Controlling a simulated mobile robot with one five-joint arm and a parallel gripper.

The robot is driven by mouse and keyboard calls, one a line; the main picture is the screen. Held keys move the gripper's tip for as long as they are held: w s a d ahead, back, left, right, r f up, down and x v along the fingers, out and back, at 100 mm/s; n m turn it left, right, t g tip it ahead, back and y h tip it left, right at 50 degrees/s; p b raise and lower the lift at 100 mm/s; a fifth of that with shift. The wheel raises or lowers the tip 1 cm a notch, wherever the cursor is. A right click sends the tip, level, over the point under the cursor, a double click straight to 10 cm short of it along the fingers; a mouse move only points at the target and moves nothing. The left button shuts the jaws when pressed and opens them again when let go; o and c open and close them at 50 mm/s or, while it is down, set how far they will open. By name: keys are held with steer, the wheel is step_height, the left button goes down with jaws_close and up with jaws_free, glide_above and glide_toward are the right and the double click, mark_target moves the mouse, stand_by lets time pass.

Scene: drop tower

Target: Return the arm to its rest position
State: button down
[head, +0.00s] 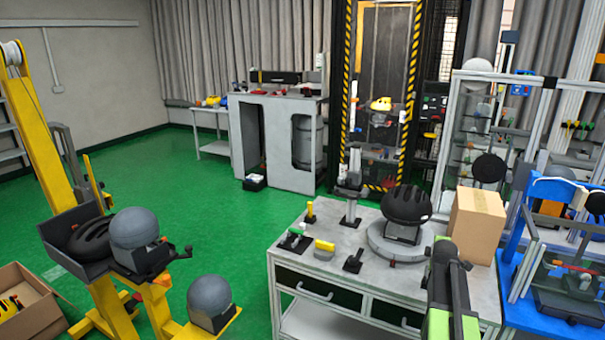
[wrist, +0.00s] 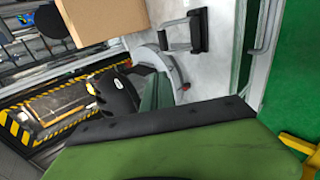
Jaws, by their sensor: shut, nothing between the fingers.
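My arm, black and bright green, rises from the bottom right of the head view. My gripper (head: 444,252) is at its far end, over the front right part of the grey workbench (head: 285,250). It is shut and empty. It is close in front of the cardboard box (head: 478,222) and right of the round grey stand (head: 385,243) with a black helmet (head: 406,206). In the wrist view a large green part of mine fills the bottom. The helmet (wrist: 115,95) and box (wrist: 105,18) show beyond it.
Small tools, including a yellow-topped block (head: 324,248), stand on the bench's left half. A blue-framed bench (head: 510,290) adjoins at right. The striped drop tower (head: 345,120) is behind. Green floor (head: 215,220) is clear between.

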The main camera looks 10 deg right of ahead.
steer(key=w+a+f+n+y, duration=0.1)
steer(key=w+a+y, duration=0.1)
steer(key=a, duration=1.2)
steer(key=w+a+f+n+y, duration=0.1)
steer(key=a+f+y, duration=0.1)
steer(key=a, duration=1.2)
steer(key=s+a+f+m+g+y, duration=0.1)
steer(key=s+a+f+m+g, duration=0.2)
steer(key=s+a, duration=0.4)
steer(key=s+a+f+m+g, duration=0.2)
steer(key=s+a+m, duration=0.1)
steer(key=s+a, duration=0.45)
steer(key=s+m+g, duration=0.3)
steer(key=s+m, duration=0.3)
steer(key=m, duration=0.1)
steer(key=shift+s+f+g+y, duration=0.3)
steer(key=shift+f, duration=0.15)
